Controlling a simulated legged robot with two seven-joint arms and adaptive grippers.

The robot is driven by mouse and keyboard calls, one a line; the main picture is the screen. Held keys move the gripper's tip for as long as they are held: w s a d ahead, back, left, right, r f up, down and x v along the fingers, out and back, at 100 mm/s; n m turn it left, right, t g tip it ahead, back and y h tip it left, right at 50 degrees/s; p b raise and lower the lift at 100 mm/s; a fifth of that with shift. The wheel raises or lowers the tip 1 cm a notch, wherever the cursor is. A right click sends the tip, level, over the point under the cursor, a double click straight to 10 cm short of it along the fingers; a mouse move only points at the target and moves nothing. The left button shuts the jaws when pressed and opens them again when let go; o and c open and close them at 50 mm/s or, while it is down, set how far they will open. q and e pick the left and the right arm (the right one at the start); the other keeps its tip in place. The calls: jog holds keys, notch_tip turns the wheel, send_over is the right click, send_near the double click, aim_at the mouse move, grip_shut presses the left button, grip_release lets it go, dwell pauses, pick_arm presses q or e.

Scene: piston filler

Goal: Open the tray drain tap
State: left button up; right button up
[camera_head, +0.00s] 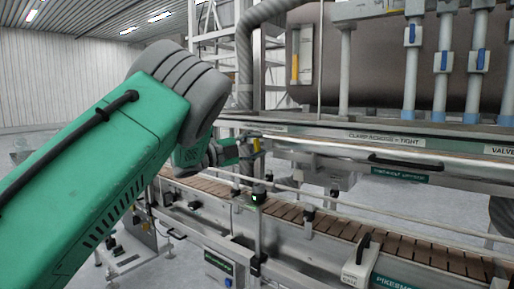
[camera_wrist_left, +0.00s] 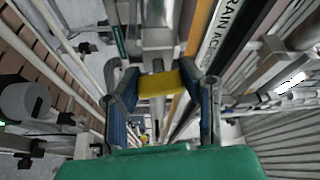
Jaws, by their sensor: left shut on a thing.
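The tray drain tap's yellow handle (camera_wrist_left: 157,84) sits between the two fingers of my left gripper (camera_wrist_left: 160,76) in the left wrist view. The fingers are shut on it, one on each side. A grey metal pipe or valve body (camera_wrist_left: 157,40) shows just beyond the handle. In the head view the yellow handle (camera_head: 257,146) is small, at the left end of the filler's tray, with my left gripper (camera_head: 250,150) at it. My green left arm hides much of the left side. My right gripper is in neither view.
A slatted conveyor (camera_head: 340,222) with side rails runs below the tray edge. A large brown tank (camera_head: 370,60) and several blue-handled valves (camera_head: 443,61) stand above. A vertical grey hose (camera_head: 244,60) rises behind the gripper. Open floor (camera_head: 160,262) lies at lower left.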

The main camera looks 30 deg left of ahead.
pick_arm(q)
jog(key=shift+d+f+m+g, duration=0.1)
jog(key=shift+f+m+g, duration=0.1)
jog(key=shift+m, duration=0.35)
jog(key=shift+d+f+m+g, duration=0.1)
jog(key=shift+m+g, duration=0.1)
jog(key=shift+m, duration=0.35)
jog(key=shift+f+m, duration=0.1)
jog(key=shift+m, duration=0.2)
jog(key=o, duration=1.2)
jog(key=shift+s, duration=0.1)
jog(key=shift+r, duration=0.25)
jog(key=shift+s+a, duration=0.2)
jog(key=shift+s, duration=0.1)
jog(key=v, duration=1.1)
